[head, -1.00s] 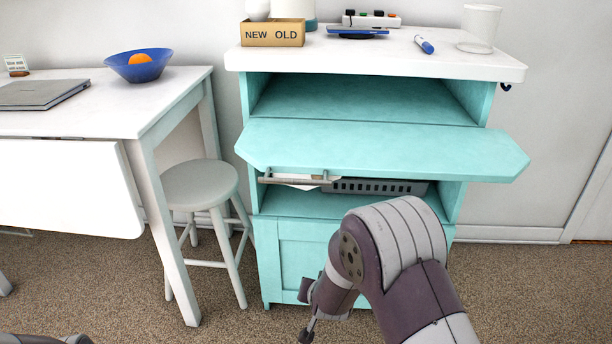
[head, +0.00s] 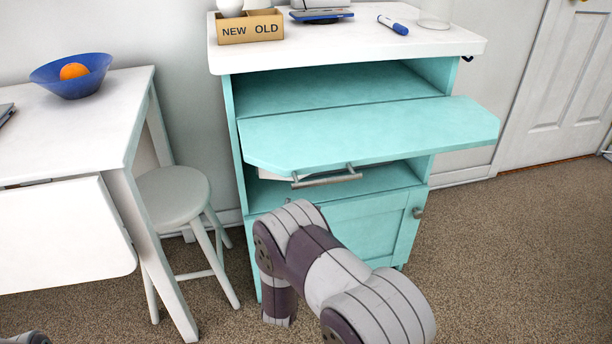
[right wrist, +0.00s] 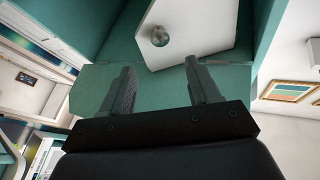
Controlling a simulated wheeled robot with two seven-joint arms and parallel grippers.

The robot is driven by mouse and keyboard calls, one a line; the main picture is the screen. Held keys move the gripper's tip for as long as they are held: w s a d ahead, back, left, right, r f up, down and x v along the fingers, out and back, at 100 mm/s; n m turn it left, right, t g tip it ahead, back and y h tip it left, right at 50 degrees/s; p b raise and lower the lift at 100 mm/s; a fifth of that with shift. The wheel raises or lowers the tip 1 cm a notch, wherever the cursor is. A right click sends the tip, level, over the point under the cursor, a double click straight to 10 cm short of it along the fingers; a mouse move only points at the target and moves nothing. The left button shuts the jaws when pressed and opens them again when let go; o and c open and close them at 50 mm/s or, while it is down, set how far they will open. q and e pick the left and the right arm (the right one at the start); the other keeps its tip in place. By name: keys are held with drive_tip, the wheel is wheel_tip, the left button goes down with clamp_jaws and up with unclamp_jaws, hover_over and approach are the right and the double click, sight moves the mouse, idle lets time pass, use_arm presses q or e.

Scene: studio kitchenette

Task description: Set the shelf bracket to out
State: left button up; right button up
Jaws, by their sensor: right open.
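A teal cabinet (head: 228,130) has a shelf flap (head: 370,130) standing out roughly level from its front in the head view. A grey metal bar (head: 326,181) shows under the flap's front edge; I cannot tell whether it is the shelf bracket or a handle. My right arm reaches in below the flap, and its gripper is hidden in the head view. In the right wrist view my right gripper (right wrist: 160,66) is open, with nothing seen between its fingers. Beyond them are teal surfaces and a pale angular panel with a round knob (right wrist: 159,36). My left gripper is not in view.
The cabinet's white top (head: 350,45) holds a NEW/OLD box (head: 250,29) and a blue marker (head: 393,25). A grey stool (head: 173,195) and a white table (head: 95,125) stand at the left. Carpet at the right is clear.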

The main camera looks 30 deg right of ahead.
drive_tip(key=b+x, duration=0.3)
drive_tip(key=x, duration=0.7)
drive_tip(key=shift+w, duration=0.2)
drive_tip(key=shift+d, duration=0.15)
clamp_jaws()
